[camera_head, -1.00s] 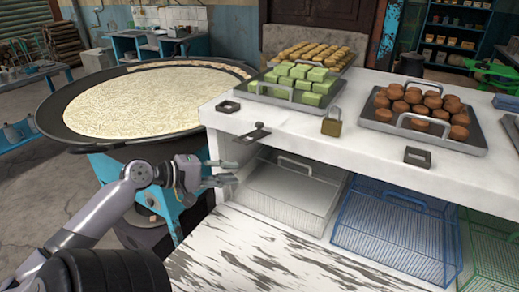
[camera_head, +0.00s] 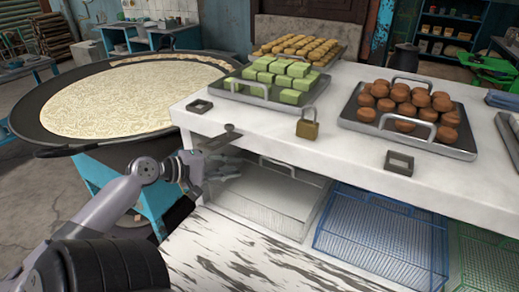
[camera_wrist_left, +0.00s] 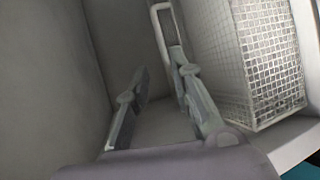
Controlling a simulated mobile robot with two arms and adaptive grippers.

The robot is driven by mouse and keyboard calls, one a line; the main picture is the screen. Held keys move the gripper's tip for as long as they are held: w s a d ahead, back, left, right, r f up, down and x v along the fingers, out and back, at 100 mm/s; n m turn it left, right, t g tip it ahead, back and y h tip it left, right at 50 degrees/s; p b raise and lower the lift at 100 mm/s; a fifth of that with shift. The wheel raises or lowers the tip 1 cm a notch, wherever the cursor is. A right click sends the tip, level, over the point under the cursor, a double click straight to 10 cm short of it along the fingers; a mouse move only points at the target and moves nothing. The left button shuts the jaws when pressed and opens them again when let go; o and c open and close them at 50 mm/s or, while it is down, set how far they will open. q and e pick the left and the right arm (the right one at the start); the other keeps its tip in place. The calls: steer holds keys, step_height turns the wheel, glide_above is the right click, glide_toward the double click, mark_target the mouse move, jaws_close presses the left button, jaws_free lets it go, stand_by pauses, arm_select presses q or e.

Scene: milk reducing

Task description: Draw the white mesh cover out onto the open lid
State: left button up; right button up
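The white mesh cover (camera_head: 268,205) sits in the left bay under the white counter. It also shows at the right of the left wrist view (camera_wrist_left: 265,60). Its pale loop handle (camera_wrist_left: 157,22) is just beyond my fingertips in that view; I cannot tell whether a finger touches it. My left gripper (camera_head: 232,168) reaches under the counter edge at the left of the cover, and its two fingers stand apart in the left wrist view (camera_wrist_left: 160,68). The open lid (camera_head: 240,262), a worn white board, lies in front of the bay. My right gripper is not in view.
A blue mesh cover (camera_head: 370,235) and a green one (camera_head: 485,262) stand in bays to the right. The counter (camera_head: 260,125) overhangs the gripper, with a metal latch (camera_head: 218,140) and a padlock (camera_head: 307,125). The lid's top is clear.

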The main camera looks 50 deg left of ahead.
mark_target(275, 162)
arm_select(q)
steer(key=x, duration=1.5)
steer(key=shift+r, duration=0.1)
steer(key=shift+c, duration=0.5)
jaws_close()
